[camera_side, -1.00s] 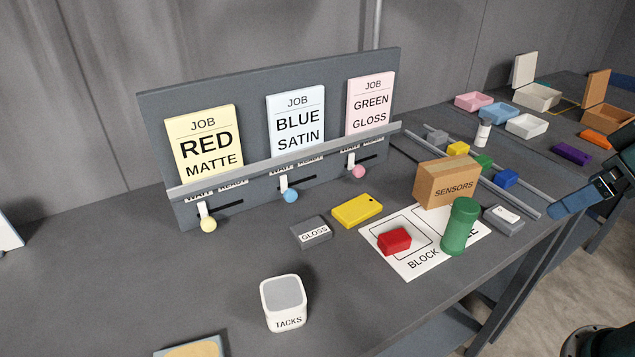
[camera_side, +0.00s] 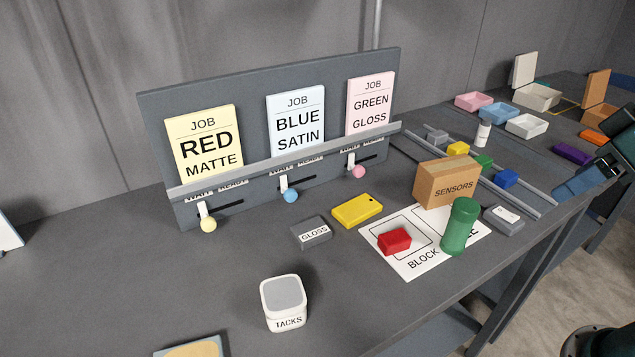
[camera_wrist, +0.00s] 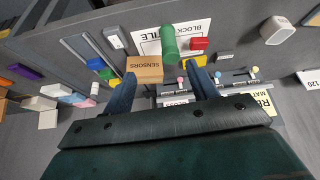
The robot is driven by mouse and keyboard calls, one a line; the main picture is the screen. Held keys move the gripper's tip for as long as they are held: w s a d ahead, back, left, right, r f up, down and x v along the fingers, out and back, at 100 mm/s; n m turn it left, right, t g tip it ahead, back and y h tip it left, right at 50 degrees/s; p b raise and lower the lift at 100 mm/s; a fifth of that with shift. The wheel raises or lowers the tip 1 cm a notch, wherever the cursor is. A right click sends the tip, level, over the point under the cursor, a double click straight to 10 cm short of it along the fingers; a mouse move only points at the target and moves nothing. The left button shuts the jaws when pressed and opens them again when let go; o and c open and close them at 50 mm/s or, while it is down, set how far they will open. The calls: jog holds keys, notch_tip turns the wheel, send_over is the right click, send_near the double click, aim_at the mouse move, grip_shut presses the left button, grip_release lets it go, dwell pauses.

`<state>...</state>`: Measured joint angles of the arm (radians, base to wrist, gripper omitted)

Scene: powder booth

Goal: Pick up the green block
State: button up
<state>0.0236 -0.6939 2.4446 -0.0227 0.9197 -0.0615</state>
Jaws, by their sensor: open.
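The green block (camera_side: 483,162) is small and sits between the two grey rails, partly hidden behind the brown SENSORS box. A blue block (camera_side: 506,178) lies to its right and a yellow block (camera_side: 458,148) to its left. In the wrist view the green block (camera_wrist: 108,74) shows left of the SENSORS box, near a yellow block. My gripper (camera_side: 568,190) is at the right edge of the side view, right of the blocks and apart from them. In the wrist view its two blue fingers (camera_wrist: 160,70) are spread, with nothing held between them.
The SENSORS box (camera_side: 447,183) and a green cylinder (camera_side: 460,226) stand near the rails. A red block (camera_side: 394,241) lies on the white sheet (camera_side: 412,268). A grey labelled piece (camera_side: 503,219) is by the table edge. Trays (camera_side: 526,125) stand at the back right.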

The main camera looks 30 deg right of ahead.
jog(key=w+d+r+n+g, duration=0.15)
jog(key=w+d+n, duration=0.25)
jog(key=w, duration=0.5)
jog(key=w+d+r+n+g, duration=0.1)
jog(key=w+d+r+n, duration=0.3)
jog(key=w, duration=0.6)
jog(key=w+d+f+n+g, duration=0.1)
jog(key=w+d+f+n, duration=0.2)
jog(key=d, duration=0.3)
jog(key=w+d+f+n+g+y, duration=0.1)
jog(key=w+d+f+n, duration=0.2)
jog(key=d+f, duration=0.2)
jog(key=w+d+f+n+g, duration=0.1)
jog(key=w+d+f+n, duration=0.2)
jog(key=d, duration=0.5)
jog(key=shift+w+d+f, duration=0.2)
jog(key=shift+d+f, duration=0.15)
jog(key=shift+f, duration=0.35)
jog(key=shift+f, duration=0.1)
send_over(484, 159)
jog(key=shift+d+f, duration=0.1)
jog(key=shift+f, duration=4.05)
jog(key=shift+f, duration=0.1)
